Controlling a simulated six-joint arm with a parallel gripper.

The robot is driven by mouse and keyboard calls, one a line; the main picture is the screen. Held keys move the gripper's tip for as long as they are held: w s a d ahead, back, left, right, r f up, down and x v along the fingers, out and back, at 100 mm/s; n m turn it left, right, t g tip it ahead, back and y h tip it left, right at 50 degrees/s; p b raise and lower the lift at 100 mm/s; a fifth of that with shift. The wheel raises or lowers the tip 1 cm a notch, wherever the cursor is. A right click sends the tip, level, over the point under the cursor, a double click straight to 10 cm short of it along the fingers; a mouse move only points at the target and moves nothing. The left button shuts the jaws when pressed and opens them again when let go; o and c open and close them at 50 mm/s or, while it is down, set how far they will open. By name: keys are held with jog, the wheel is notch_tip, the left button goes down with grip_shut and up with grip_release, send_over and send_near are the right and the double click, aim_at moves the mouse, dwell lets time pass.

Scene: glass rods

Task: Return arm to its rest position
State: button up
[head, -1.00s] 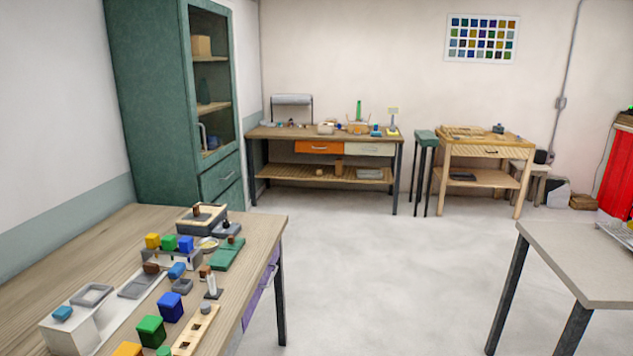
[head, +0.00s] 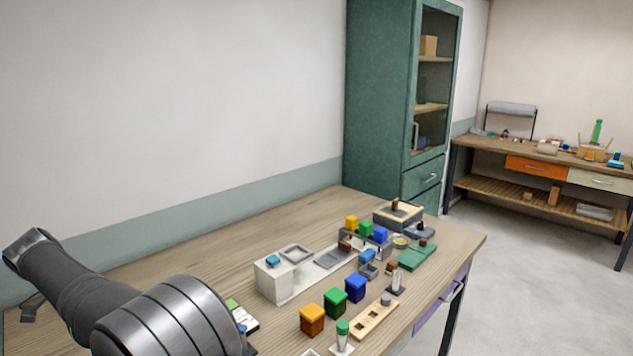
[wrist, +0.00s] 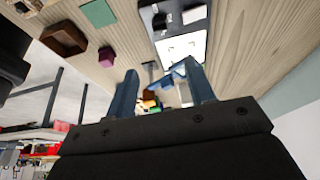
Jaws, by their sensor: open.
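My arm shows at the lower left of the head view, above the left part of the wooden workbench (head: 230,240). In the wrist view my gripper (wrist: 165,82) shows two blue-grey fingers spread apart with nothing between them. The bench surface lies beyond the fingers, with a white-and-dark device or tray (wrist: 182,48) past their tips. The gripper's fingers cannot be made out in the head view.
Orange (head: 312,319), green (head: 335,302) and blue (head: 356,288) blocks stand near the bench's front, beside a wooden holed rack (head: 373,322). A white box (head: 280,280) stands behind them. A green cabinet (head: 378,100) stands beyond the bench. The bench's back left is clear.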

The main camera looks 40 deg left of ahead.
jog(key=x, duration=1.5)
jog(key=shift+f, duration=0.3)
jog(key=shift+d+r+n+y, duration=0.1)
jog(key=shift+r+n+y, duration=0.1)
jog(key=shift+n, duration=0.3)
jog(key=shift+d+r+n+y, duration=0.1)
jog(key=shift+n+y, duration=0.1)
jog(key=shift+n, duration=0.3)
jog(key=n+y, duration=0.1)
jog(key=n, duration=0.2)
jog(key=n+g+y, duration=0.1)
jog(key=n, duration=0.2)
jog(key=shift+d, duration=0.1)
jog(key=n, duration=0.1)
jog(key=n+g, duration=0.1)
jog(key=n, duration=0.1)
jog(key=n+y, duration=0.1)
jog(key=n, duration=0.1)
jog(key=shift+w+d+f+g, duration=0.15)
jog(key=shift+w+g, duration=0.1)
jog(key=shift+g, duration=0.15)
jog(key=shift+w+n+g+y, duration=0.1)
jog(key=shift+n+g+y, duration=0.45)
jog(key=shift+n, duration=1.35)
jog(key=shift+h, duration=0.25)
